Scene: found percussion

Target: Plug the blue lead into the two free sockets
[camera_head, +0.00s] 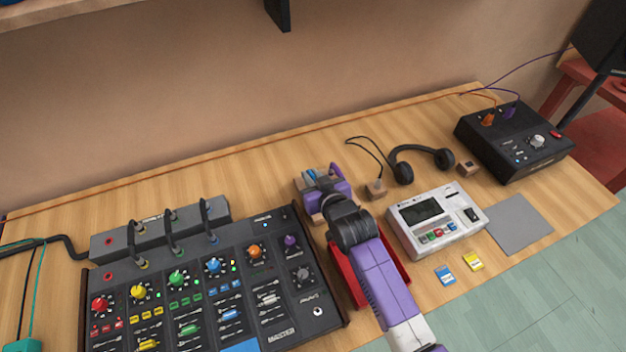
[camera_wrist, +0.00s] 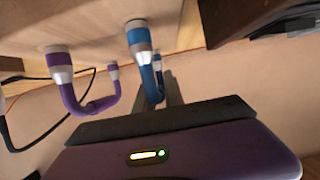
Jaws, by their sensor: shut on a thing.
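The blue lead (camera_wrist: 140,42) is a short U-shaped cable with silver-collared plugs. My gripper (camera_wrist: 165,92) is shut on its bend; in the head view the gripper (camera_head: 318,178) is at the wooden holder (camera_head: 316,218). The plugs are at the holder (camera_wrist: 90,18) in the wrist view; whether they are still seated is unclear. A little blue (camera_head: 310,172) shows at the gripper in the head view. Two red-ringed sockets look empty: one on the grey patch strip (camera_head: 108,241), one on the mixer (camera_head: 108,276). Black leads (camera_head: 172,232) join the other visible pairs to their right.
A purple lead (camera_wrist: 68,82) stands beside the blue one. The mixer (camera_head: 270,290) fills the front left. A red tray (camera_head: 398,262) lies under my arm. A white device (camera_head: 450,236), headphones (camera_head: 424,158) and a black box (camera_head: 546,158) stand to the right.

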